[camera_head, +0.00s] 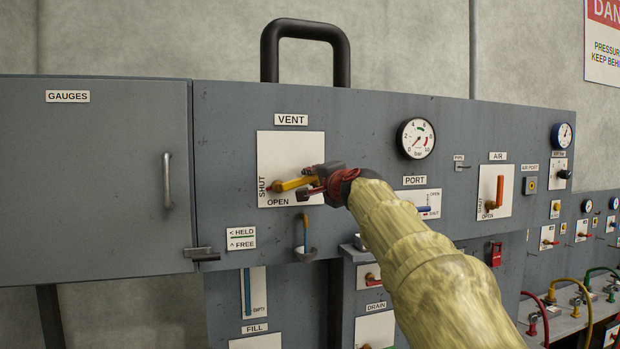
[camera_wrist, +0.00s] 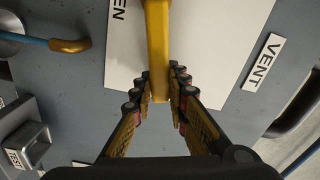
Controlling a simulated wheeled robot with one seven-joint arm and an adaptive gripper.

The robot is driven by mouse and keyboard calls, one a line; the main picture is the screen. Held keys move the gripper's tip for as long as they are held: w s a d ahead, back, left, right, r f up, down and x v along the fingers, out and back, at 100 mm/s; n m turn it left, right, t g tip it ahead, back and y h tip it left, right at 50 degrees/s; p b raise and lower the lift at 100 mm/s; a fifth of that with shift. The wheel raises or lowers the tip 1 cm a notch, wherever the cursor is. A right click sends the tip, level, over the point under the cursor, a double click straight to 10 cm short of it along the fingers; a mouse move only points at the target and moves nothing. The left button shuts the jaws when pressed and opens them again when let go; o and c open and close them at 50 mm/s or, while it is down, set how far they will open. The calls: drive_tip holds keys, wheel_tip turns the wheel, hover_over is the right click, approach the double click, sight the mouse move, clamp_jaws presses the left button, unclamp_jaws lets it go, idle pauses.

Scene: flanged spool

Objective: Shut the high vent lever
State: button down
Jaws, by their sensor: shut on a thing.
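The yellow vent lever (camera_head: 290,184) is on a white plate (camera_head: 300,150) under the VENT label (camera_head: 291,120). Its handle points right and slightly up from the pivot, just above the word OPEN. The word SHUT runs up the plate's left side. My gripper (camera_head: 315,187) is at the handle's outer end. In the wrist view the lever (camera_wrist: 158,40) comes down from the top, and its end lies between the fingers of my gripper (camera_wrist: 160,88), which are shut on it. My fingers hide part of the handle in the head view.
A pressure gauge (camera_head: 416,139) and an orange air lever (camera_head: 499,190) are to the right. A door handle (camera_head: 167,181) sticks out at left. A black bar (camera_head: 305,30) rises above the panel.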

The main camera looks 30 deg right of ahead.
drive_tip(key=shift+d+f+m+b, duration=0.2)
drive_tip(key=shift+f+m+b, duration=0.45)
drive_tip(key=shift+f+m, duration=0.9)
drive_tip(key=shift+r, duration=0.1)
drive_tip(key=c, duration=1.7)
unclamp_jaws()
drive_tip(key=shift+s+r, duration=0.1)
drive_tip(key=v, duration=1.2)
